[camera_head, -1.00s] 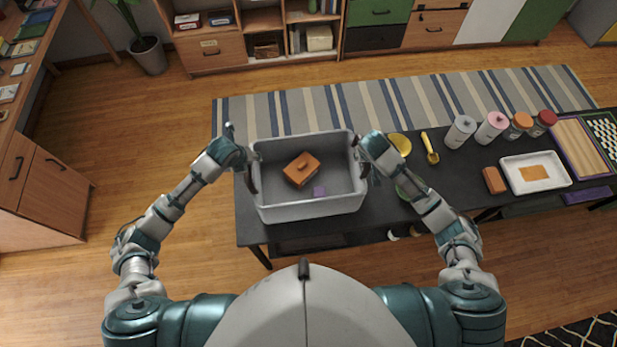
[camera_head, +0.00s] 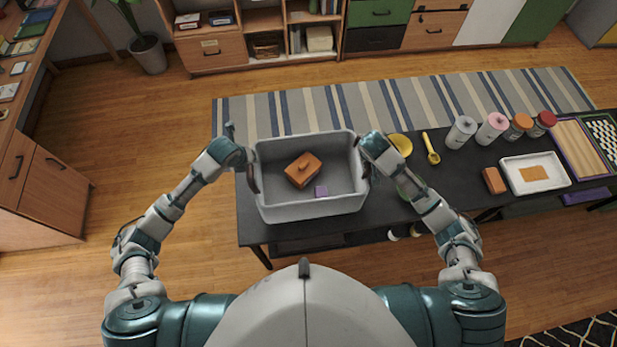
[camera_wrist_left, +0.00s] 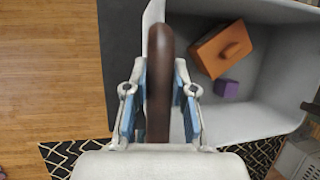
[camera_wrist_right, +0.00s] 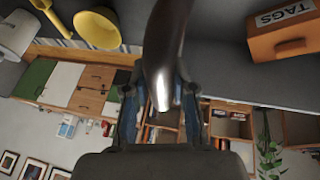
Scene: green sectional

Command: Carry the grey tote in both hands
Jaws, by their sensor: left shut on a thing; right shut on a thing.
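The grey tote (camera_head: 312,211) is an open bin at the left end of the dark table, between my two grippers. An orange-brown box with a knob (camera_head: 303,170) and a small purple block (camera_head: 321,191) lie inside it. My left gripper (camera_head: 252,172) is shut on the tote's dark brown handle, which shows large between the fingers in the left wrist view (camera_wrist_left: 159,80). My right gripper (camera_head: 364,172) is shut on the opposite handle, seen in the right wrist view (camera_wrist_right: 165,60). I cannot tell whether the tote's base touches the table.
The dark table (camera_head: 440,185) runs right, holding a yellow scoop (camera_head: 431,148), a yellow bowl (camera_head: 401,145), several jars (camera_head: 492,128), a brown box (camera_head: 494,181) and a white tray (camera_head: 569,180). A striped rug (camera_head: 300,108) and shelves lie beyond. Wood floor is open at left.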

